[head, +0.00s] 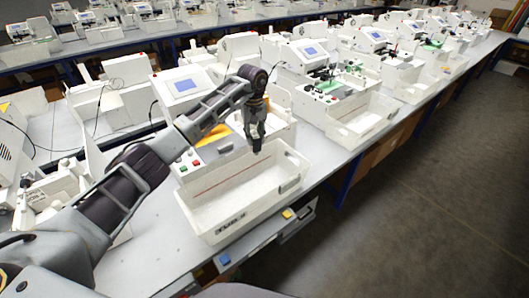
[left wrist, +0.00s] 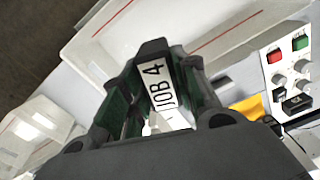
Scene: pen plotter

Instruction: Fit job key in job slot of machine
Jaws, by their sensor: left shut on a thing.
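My left gripper (head: 256,143) hangs pointing down above the white tray of the nearest machine (head: 184,88). In the left wrist view the left gripper (left wrist: 158,100) is shut on the job key (left wrist: 157,84), a dark piece with a white label reading JOB 4. The key is too small to make out in the head view. The machine's control panel (left wrist: 292,78) shows red and green buttons, grey knobs and a small dark block at the right. I cannot tell for certain which part is the job slot. My right gripper is not in view.
The white tray (head: 207,216) has raised walls and looks empty. A yellow part (head: 212,134) lies by the panel, partly behind my arm. More machines (head: 320,62) stand along the bench to the right. The bench front (head: 165,265) is mostly clear.

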